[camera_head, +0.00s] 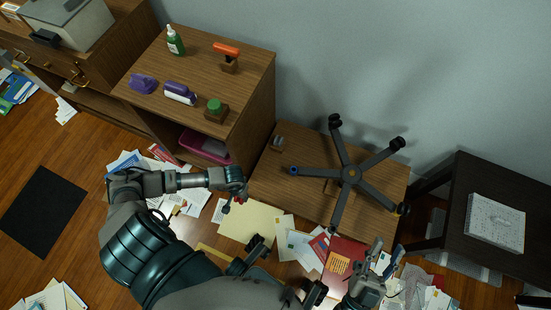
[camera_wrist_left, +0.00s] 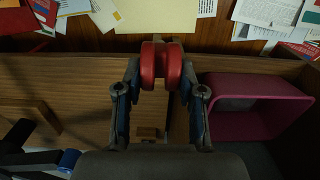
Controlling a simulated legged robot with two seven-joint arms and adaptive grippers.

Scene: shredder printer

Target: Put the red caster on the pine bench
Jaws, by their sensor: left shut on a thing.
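The red caster (camera_wrist_left: 161,65) is between the fingertips of my left gripper (camera_wrist_left: 161,88), which is shut on it. In the head view my left gripper (camera_head: 236,190) is at the left front edge of the low wooden bench, and the caster (camera_head: 240,200) shows only as a small red patch. The pine bench (camera_head: 265,188) appears to be this low wooden surface; it also shows in the left wrist view (camera_wrist_left: 75,90). My right gripper (camera_head: 386,254) looks open and empty, in front of the bench's right part.
A five-legged chair base (camera_head: 351,174) with black casters and one blue caster (camera_head: 293,170) covers much of the bench. A small grey object (camera_head: 278,143) lies at its back left. A taller wooden cabinet (camera_head: 245,85) stands left, a dark table (camera_head: 460,210) right. Papers litter the floor.

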